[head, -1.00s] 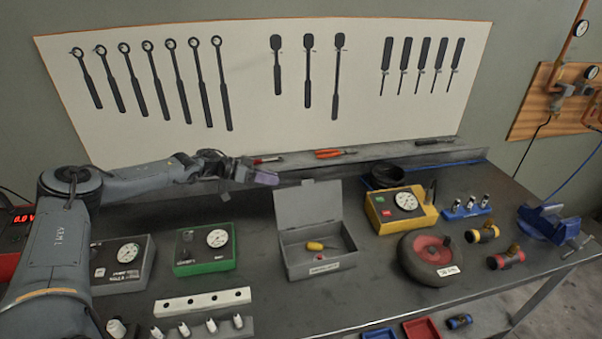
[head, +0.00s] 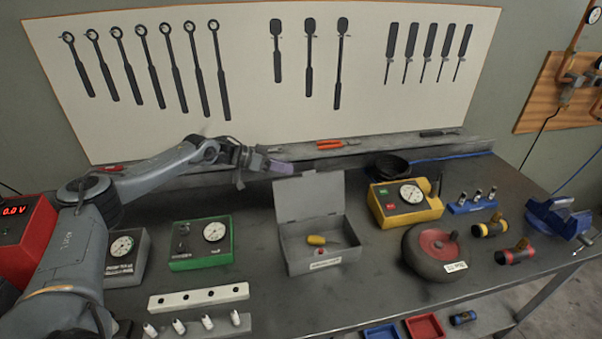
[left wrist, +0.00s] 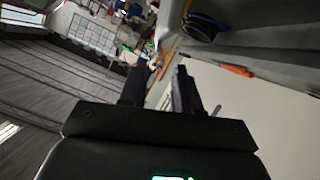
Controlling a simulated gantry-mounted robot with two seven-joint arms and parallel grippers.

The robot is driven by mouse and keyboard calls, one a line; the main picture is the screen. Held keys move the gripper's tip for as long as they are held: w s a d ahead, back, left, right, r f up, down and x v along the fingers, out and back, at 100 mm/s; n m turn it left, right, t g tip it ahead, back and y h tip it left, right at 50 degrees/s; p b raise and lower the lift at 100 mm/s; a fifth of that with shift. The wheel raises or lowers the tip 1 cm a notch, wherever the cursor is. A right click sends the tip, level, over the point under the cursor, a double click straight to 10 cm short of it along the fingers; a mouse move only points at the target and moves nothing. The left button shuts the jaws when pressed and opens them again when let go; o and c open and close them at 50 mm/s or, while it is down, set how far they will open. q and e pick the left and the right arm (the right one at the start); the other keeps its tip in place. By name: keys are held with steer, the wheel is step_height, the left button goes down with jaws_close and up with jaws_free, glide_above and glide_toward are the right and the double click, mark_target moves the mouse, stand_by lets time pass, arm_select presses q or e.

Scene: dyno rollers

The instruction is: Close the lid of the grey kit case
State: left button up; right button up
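The grey kit case (head: 322,266) stands open near the middle of the bench. Its lid (head: 309,197) is raised roughly upright at the back. A yellow-handled tool (head: 317,240) and a small red item lie inside the case. My left gripper (head: 286,168) is in the air behind and just left of the lid's top edge, apart from it as far as I can tell. In the left wrist view its two dark fingers (left wrist: 160,92) stand apart with a gap and nothing between them. The case is not visible in the left wrist view. My right gripper is not in view.
A green gauge box (head: 200,245) is left of the case. A yellow gauge box (head: 405,203) and a wheel with a red hub (head: 436,255) are to its right. A ledge with orange pliers (head: 337,144) runs behind.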

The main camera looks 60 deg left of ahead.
arm_select(q)
steer(key=p+x, duration=0.1)
steer(key=x, duration=0.5)
steer(key=shift+d, duration=0.2)
steer(key=shift+c, duration=0.2)
jaws_close()
stand_by(1.4)
